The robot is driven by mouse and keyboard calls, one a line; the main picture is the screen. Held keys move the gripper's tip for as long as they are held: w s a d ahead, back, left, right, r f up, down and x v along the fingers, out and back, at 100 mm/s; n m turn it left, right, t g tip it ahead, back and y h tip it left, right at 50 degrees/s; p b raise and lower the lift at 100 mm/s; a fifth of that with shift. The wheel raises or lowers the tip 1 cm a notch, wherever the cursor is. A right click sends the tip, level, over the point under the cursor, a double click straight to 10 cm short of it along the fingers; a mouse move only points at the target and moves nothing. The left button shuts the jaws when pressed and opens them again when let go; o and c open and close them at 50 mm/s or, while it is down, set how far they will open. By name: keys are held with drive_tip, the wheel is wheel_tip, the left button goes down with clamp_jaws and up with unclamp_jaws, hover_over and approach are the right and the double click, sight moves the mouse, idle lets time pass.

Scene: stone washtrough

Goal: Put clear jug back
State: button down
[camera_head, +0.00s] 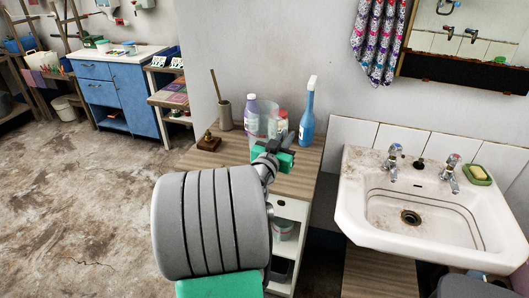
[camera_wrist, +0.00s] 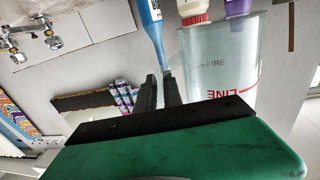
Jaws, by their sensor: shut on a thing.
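In the wrist view my gripper's dark fingers (camera_wrist: 160,88) are close together at the jug's side edge, shut on the jug. The exact grip point is hard to see, and I cannot tell whether the jug's base touches the counter.
A brush holder (camera_head: 225,116) and small wooden block (camera_head: 209,143) are left. The sink (camera_head: 430,225) is right.

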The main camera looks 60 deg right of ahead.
drive_tip(key=w+d+f, duration=0.1)
drive_tip(key=w+f, duration=0.1)
drive_tip(key=w+d+f, duration=0.3)
drive_tip(key=w+f, duration=0.2)
drive_tip(key=shift+d, duration=0.4)
drive_tip(key=f, duration=0.3)
drive_tip(key=shift+w+d+f+b, duration=0.2)
drive_tip(key=shift+w+f+b, duration=0.1)
drive_tip(key=shift+b, duration=0.1)
drive_tip(key=shift+s+f+b, duration=0.1)
drive_tip(key=shift+f+b, duration=0.2)
drive_tip(key=c, duration=1.5)
unclamp_jaws()
drive_tip(key=shift+r, duration=0.1)
